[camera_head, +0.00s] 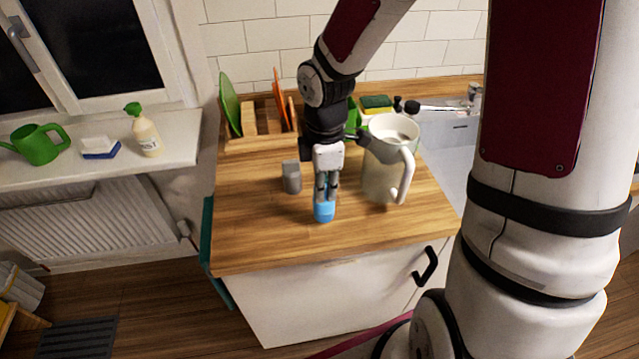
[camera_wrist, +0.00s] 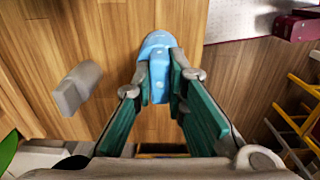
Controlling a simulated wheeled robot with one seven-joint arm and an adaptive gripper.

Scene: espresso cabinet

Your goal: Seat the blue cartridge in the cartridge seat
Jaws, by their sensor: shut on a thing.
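My gripper (camera_head: 326,190) points down over the wooden worktop and is shut on the blue cartridge (camera_head: 323,212). In the wrist view the cartridge (camera_wrist: 157,48) is light blue with a rounded end, held between the two fingertips (camera_wrist: 161,80). Its lower end is close to the worktop; I cannot tell whether it touches. A small grey block (camera_head: 291,177) stands on the worktop left of my gripper and also shows in the wrist view (camera_wrist: 77,88). I cannot make out the cartridge seat for certain in either view.
A white jug (camera_head: 383,168) stands close to the right of my gripper. A wooden rack (camera_head: 258,122) with green and orange boards is at the back left. The sink (camera_head: 450,140) is at the right. The worktop (camera_head: 255,225) is clear at the front left.

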